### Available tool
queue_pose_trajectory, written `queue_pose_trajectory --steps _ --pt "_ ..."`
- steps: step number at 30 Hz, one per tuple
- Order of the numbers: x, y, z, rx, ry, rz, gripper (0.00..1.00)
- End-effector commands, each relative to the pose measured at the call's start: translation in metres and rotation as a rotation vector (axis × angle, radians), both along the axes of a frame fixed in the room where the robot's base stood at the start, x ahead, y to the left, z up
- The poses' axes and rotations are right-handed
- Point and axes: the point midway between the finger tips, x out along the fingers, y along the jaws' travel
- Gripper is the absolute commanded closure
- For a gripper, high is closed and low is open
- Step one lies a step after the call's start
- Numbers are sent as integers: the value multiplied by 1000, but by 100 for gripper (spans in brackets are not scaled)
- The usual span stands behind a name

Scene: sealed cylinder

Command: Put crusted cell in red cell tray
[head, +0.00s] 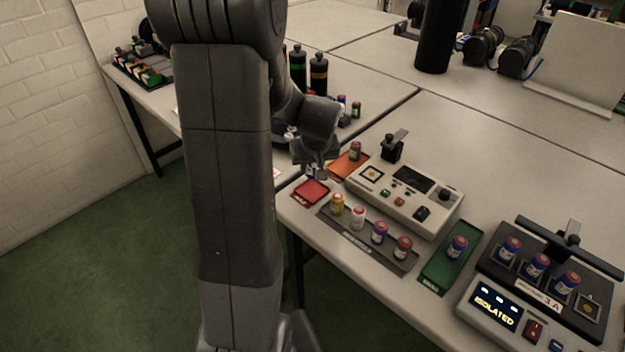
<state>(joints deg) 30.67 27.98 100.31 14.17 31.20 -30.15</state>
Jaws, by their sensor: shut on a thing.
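My gripper (315,170) is above the back edge of the small red tray (310,192) at the table's near left corner. It is shut on a cell (311,173), of which only a small pale and blue part shows below the jaws. The jaws hide the rest, and I cannot see any crust on it. The red tray looks empty, with its floor bare. The held cell appears a little above or behind the tray; I cannot tell the exact gap.
An orange tray (340,170) with one cell is just right of my gripper. A grey strip (376,251) holds several cells. A tester box (404,198) stands behind it. A green tray (436,275) and a black dock (497,270) with cells are at right.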

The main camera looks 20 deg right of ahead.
Motion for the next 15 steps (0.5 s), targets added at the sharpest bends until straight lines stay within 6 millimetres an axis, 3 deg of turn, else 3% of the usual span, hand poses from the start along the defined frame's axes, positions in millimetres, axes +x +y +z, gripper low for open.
queue_pose_trajectory --steps 15 --pt "0 0 -57 1 1 -1 94"
